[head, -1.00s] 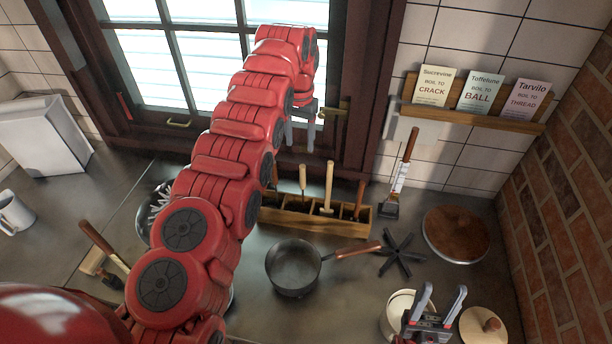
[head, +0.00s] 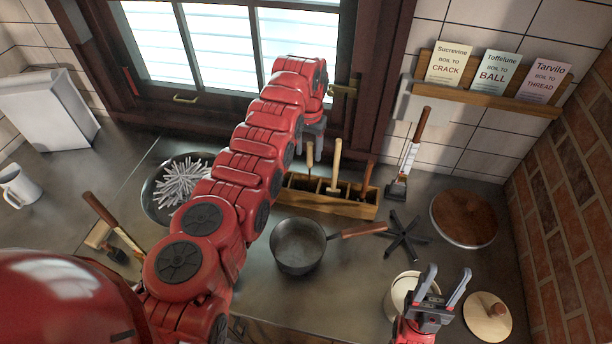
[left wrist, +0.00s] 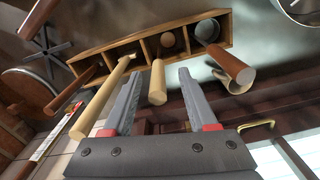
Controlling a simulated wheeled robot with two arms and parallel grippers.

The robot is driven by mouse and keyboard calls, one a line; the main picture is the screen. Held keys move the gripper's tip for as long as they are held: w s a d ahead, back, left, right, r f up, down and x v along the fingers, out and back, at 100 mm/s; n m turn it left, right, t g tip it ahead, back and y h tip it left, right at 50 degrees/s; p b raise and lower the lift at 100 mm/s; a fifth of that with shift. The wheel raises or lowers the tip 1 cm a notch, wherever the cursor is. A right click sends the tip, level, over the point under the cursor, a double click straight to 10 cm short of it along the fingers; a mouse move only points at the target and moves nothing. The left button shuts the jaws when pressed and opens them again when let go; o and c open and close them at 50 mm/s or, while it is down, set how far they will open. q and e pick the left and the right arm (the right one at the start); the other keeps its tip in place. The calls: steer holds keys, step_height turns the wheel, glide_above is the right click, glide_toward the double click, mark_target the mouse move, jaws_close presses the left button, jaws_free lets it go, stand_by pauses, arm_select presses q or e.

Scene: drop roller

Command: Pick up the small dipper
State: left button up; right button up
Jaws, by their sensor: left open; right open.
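The wooden rack (head: 350,208) stands on the counter below the window with several handled tools upright in its compartments. The left wrist view shows a tool with a dark handle and metal head (left wrist: 240,75), a short pale-handled tool with a small round head (left wrist: 158,85), a longer pale-handled tool (left wrist: 100,103) and a reddish-handled tool (left wrist: 72,90). I cannot tell for sure which is the small dipper. My left gripper (left wrist: 160,72) is open and empty above the rack, the short pale handle showing between its fingers. My right gripper (head: 447,271) is open and empty at the front right.
A pan (head: 298,247) stands before the rack, beside a black star-shaped trivet (head: 403,236). A pale pot (head: 398,290), wooden lid (head: 487,318) and round board (head: 464,219) are at right. A bowl of grey sticks (head: 182,182) is left of my arm.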

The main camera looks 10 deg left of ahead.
mark_target(310, 165)
arm_select(q)
step_height(310, 165, down, 5)
steer(key=shift+d+r+b, duration=0.15)
steer(key=shift+b, duration=0.6)
steer(key=shift+r, duration=0.1)
jaws_close()
